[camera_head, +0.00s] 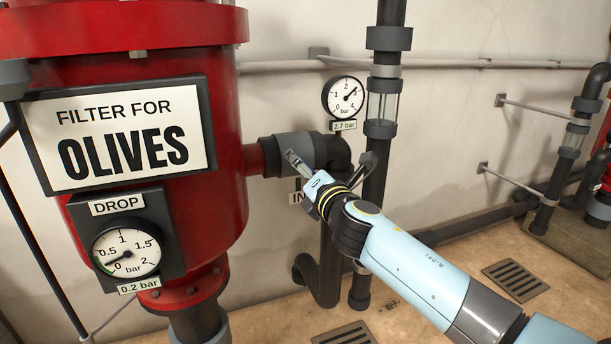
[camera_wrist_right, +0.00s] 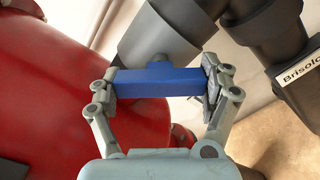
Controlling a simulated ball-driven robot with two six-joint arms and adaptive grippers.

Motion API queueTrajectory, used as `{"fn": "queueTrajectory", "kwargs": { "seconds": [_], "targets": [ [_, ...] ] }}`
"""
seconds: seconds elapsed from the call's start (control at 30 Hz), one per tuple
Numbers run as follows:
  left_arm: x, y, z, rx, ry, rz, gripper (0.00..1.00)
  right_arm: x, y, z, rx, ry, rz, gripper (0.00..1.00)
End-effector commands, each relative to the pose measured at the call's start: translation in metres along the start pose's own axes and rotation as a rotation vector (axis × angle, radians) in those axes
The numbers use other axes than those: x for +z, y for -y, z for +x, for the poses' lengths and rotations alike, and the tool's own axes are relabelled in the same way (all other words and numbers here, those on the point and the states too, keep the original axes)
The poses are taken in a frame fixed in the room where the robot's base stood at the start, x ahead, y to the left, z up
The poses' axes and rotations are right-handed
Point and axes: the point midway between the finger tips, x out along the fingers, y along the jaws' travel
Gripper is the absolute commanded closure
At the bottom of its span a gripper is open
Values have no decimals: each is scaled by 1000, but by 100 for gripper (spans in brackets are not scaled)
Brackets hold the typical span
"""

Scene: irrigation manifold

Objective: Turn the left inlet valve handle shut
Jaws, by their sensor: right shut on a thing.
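The valve handle is a blue bar (camera_wrist_right: 158,83) in the right wrist view. It lies across the picture in front of a dark grey pipe fitting (camera_wrist_right: 165,38). My right gripper (camera_wrist_right: 160,88) is shut on the bar, with one finger at each end. In the head view my right gripper (camera_head: 296,163) reaches in from the right to the grey pipe joint (camera_head: 293,147) beside the red filter tank (camera_head: 222,205). The handle cannot be made out there, as the gripper covers the spot. My left gripper is not in view.
A gauge (camera_head: 344,97) marked 2.7 bar sits above the joint. A vertical pipe (camera_head: 376,205) stands just right of my gripper. A drop gauge (camera_head: 126,247) marked 0.2 bar is on the tank. A floor drain (camera_head: 515,280) lies in open floor at the right.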

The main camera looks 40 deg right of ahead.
Motion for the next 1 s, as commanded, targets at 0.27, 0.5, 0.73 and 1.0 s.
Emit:
{"fn": "queueTrajectory", "kwargs": {
  "seconds": [0.27,0.5,0.73,1.0],
  "targets": [
    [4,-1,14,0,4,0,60,-1,1,0,1,1,260,52],
    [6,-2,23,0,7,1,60,-1,1,0,0,1,466,52],
    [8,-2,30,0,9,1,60,-1,1,0,0,0,611,52],
    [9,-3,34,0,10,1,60,0,1,0,-1,1,702,52]
  ]
}}
